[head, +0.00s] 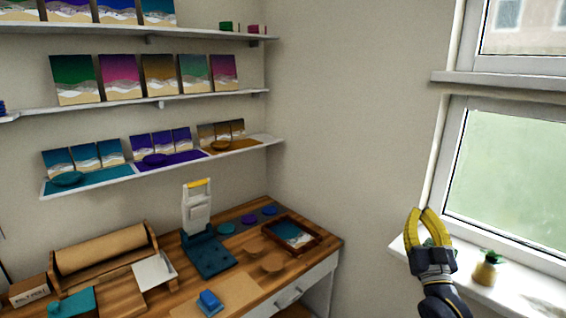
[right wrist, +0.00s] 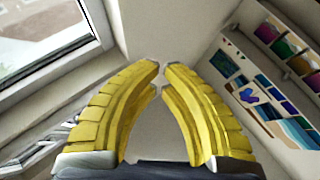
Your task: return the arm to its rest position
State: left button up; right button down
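My right gripper (head: 422,211) is raised in front of the window sill at the right of the head view, pointing up, away from the desk. Its yellow fingers also fill the right wrist view (right wrist: 160,72); their tips come together with barely a gap, and nothing is held between them. My left arm and gripper are not in view.
The wooden desk (head: 150,303) holds a teal stand (head: 208,254), a framed picture (head: 294,233) and a brown roll (head: 100,247). Wall shelves (head: 160,102) carry several panels. A potted plant (head: 486,272) stands on the window sill (head: 515,292), right of my gripper.

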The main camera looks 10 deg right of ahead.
jog(key=s+a+f+n+g+y, duration=0.1)
jog(key=s+a+f+n+g, duration=0.15)
jog(key=f, duration=0.55)
jog(key=s+a+f+n+g+y, duration=0.1)
jog(key=s+a+f+n+g, duration=0.2)
jog(key=f, duration=0.5)
jog(key=s+a+f+n+g+y, duration=0.1)
jog(key=s+a+f+g, duration=0.15)
jog(key=a+f, duration=0.4)
jog(key=s+a+f+n+g+h, duration=0.15)
jog(key=s+f+g, duration=0.25)
jog(key=s+f, duration=0.5)
jog(key=s+a+f+n+g+y, duration=0.15)
jog(key=s+f+g, duration=0.35)
jog(key=s, duration=0.6)
jog(key=s+a+f+g+y, duration=0.1)
jog(key=s+a+f, duration=0.15)
jog(key=f, duration=1.45)
jog(key=s+a+f+g+y, duration=0.1)
jog(key=a+f, duration=0.2)
jog(key=f, duration=1.4)
jog(key=s+f+m+g+y, duration=0.1)
jog(key=s+f+m+g, duration=0.1)
jog(key=s+f, duration=1.7)
jog(key=s+m, duration=0.1)
jog(key=s, duration=0.1)
jog(key=shift+s+d+f+g+y, duration=0.2)
jog(key=shift+s+d+g+y, duration=0.1)
